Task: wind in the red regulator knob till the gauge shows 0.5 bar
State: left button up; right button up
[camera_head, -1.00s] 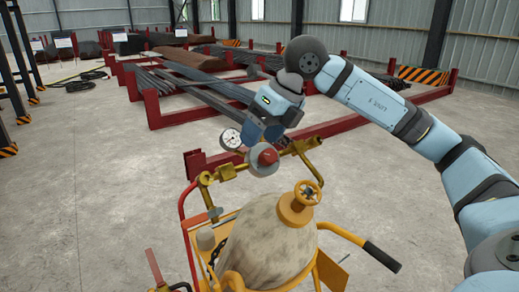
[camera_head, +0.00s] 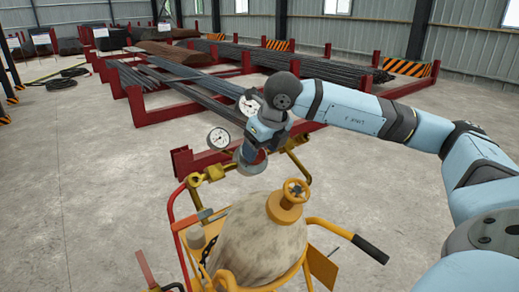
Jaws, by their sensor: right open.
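The regulator's grey round body (camera_head: 253,168) sits on the brass fittings (camera_head: 208,176) above the gas cylinder (camera_head: 262,240). My right gripper (camera_head: 247,154) is at the regulator, right over where the red knob sits, and hides the knob. Its jaws are open; whether they touch the knob cannot be told. A white-faced gauge (camera_head: 218,138) stands to the left of the gripper, and a second gauge (camera_head: 250,104) shows just above it, partly covered. Both needles are too small to read. My left gripper is out of view.
The cylinder has a yellow handwheel (camera_head: 290,195) on top and stands in a yellow cart with a black-gripped handle (camera_head: 370,249). Red racks (camera_head: 185,160) with steel bars lie behind.

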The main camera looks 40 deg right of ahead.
jog(key=shift+x, duration=0.85)
jog(key=shift+r, duration=0.1)
